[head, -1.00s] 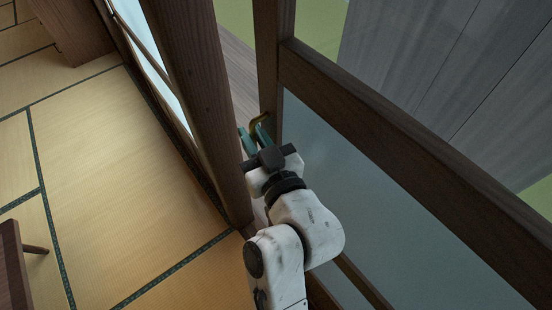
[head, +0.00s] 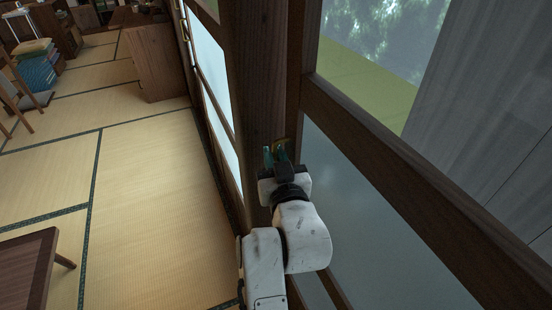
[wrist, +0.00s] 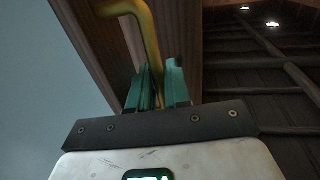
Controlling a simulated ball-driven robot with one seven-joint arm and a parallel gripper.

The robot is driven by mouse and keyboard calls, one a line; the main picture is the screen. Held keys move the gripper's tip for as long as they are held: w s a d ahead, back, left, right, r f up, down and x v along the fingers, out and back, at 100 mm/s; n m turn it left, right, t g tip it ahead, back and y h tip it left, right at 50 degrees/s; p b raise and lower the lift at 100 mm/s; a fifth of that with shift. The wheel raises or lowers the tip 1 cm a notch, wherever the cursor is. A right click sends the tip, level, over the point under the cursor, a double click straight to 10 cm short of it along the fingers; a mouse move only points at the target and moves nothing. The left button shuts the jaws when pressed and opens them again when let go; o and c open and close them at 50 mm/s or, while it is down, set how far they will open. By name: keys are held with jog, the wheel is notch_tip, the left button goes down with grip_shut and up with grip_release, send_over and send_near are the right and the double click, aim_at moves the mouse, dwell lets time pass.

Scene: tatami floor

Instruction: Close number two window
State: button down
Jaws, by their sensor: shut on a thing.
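The window panel, wood-framed with frosted glass (head: 350,190) below and clear glass above, fills the right of the head view. Its upright edge stands right beside a thick wooden post (head: 263,85); no clear gap shows between them, though I cannot tell if they touch. A brass handle (wrist: 148,40) is on the panel's edge frame and curves down between my teal fingers in the wrist view. My gripper (head: 276,156) is shut on this handle; it also shows in the wrist view (wrist: 156,88). No number is visible on the window.
Another frosted panel (head: 209,75) stands left of the post. The tatami floor (head: 140,190) is open at left. A low wooden table (head: 28,268) is at lower left, a wooden cabinet (head: 160,62) farther back. Grass and a grey wall show outside.

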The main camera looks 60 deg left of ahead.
jog(key=c, duration=1.3)
grip_release()
jog(key=shift+c, duration=0.2)
jog(key=b+v, duration=0.1)
jog(key=v, duration=0.9)
jog(key=shift+d+b, duration=0.3)
jog(key=shift+d, duration=0.05)
jog(key=shift+o, duration=0.4)
jog(key=shift+s, duration=0.1)
